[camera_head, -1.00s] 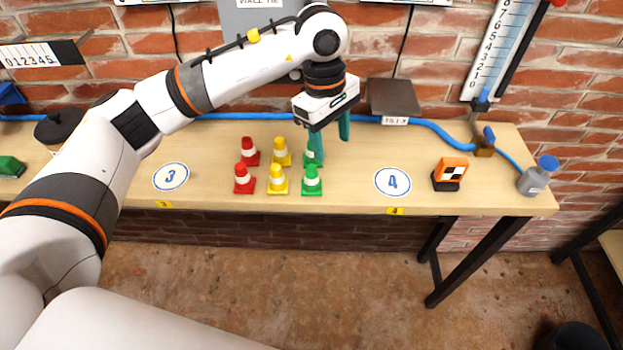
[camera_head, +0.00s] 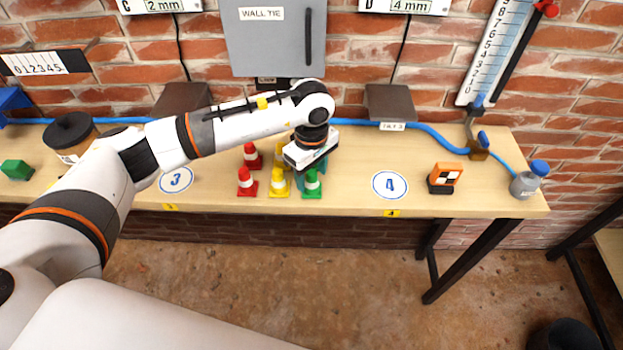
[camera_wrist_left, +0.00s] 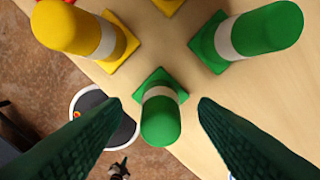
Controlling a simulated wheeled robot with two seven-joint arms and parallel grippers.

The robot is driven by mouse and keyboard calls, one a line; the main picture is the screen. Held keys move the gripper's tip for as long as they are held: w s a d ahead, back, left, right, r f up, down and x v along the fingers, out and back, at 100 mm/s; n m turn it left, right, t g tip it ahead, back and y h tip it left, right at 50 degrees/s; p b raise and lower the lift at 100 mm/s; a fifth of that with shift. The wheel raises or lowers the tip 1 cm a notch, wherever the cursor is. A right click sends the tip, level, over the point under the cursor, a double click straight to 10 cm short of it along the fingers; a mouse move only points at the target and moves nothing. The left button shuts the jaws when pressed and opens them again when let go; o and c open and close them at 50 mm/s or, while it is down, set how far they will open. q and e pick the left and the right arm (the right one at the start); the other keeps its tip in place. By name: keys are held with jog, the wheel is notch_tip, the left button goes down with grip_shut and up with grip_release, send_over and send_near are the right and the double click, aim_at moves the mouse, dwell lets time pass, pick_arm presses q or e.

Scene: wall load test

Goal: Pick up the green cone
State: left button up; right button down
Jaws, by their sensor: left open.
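Two green cones with white bands stand on the bench. The front green cone (camera_head: 312,187) shows in the head view near the bench's front edge. In the left wrist view this front green cone (camera_wrist_left: 162,118) stands upright between my open fingers, with gaps on both sides. The rear green cone (camera_wrist_left: 260,32) shows at the upper right of the wrist view; in the head view my gripper hides it. My left gripper (camera_head: 313,170) is open and low over the green cones, pointing down. It holds nothing. My right gripper is not in view.
A front yellow cone (camera_head: 279,185) and a front red cone (camera_head: 247,184) stand left of the green one, with a second of each behind. Bench space around the disc marked 4 (camera_head: 390,185) is clear.

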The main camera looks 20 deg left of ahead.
aim_at(312, 172)
pick_arm(q)
jog(key=shift+f, duration=0.35)
jog(key=c, duration=1)
jog(key=shift+r, duration=0.1)
jog(key=shift+c, duration=0.3)
notch_tip(312, 172, up, 9)
jog(key=shift+r+b, duration=0.1)
jog(key=shift+b, duration=1.05)
jog(key=shift+r, duration=0.35)
